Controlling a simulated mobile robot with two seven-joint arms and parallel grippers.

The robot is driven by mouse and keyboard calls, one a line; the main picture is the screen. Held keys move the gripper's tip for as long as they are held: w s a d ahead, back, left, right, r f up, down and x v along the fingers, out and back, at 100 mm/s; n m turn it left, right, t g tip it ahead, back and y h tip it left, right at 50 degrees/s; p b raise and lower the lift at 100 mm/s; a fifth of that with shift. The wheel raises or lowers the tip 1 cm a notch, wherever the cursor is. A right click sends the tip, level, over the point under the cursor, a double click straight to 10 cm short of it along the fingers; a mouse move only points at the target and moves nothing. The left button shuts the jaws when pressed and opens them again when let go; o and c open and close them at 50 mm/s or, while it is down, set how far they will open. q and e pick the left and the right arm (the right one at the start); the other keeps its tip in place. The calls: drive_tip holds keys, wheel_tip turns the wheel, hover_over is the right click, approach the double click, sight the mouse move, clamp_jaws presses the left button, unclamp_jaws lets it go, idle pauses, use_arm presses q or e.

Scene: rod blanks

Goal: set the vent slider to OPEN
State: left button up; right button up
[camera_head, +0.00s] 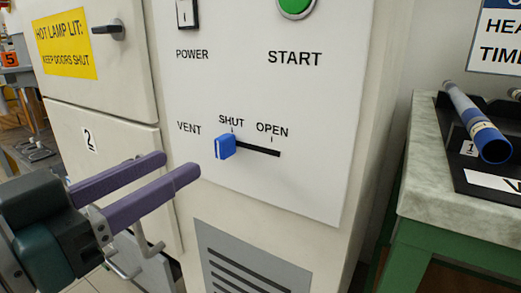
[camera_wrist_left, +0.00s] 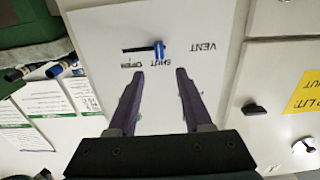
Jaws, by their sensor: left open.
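The blue vent slider knob (camera_head: 225,147) sits at the left end of its black horizontal slot (camera_head: 262,150), by the SHUT mark, on the white panel (camera_head: 300,195). The OPEN mark is toward the slot's right end. My left gripper (camera_head: 182,163) is open and empty, its two purple fingers pointing at the panel, to the left of and a little below the knob in the head view. In the left wrist view the knob (camera_wrist_left: 159,49) lies just beyond the gap between the fingertips, apart from them. My right gripper is not in view.
Above the slider are the power switch (camera_head: 187,13) and green START button (camera_head: 295,5). A vent grille (camera_head: 250,262) is below. Cabinet doors with a dark handle (camera_head: 110,29) are at left. A bench (camera_head: 425,185) with a blue-ended rod (camera_head: 475,121) stands at right.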

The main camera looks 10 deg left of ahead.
sight(218, 142)
use_arm(q)
drive_tip(key=b+x, duration=0.2)
drive_tip(key=x, duration=0.6)
drive_tip(key=shift+w+d, duration=0.15)
drive_tip(key=shift+w, duration=0.1)
clamp_jaws()
idle(1.1)
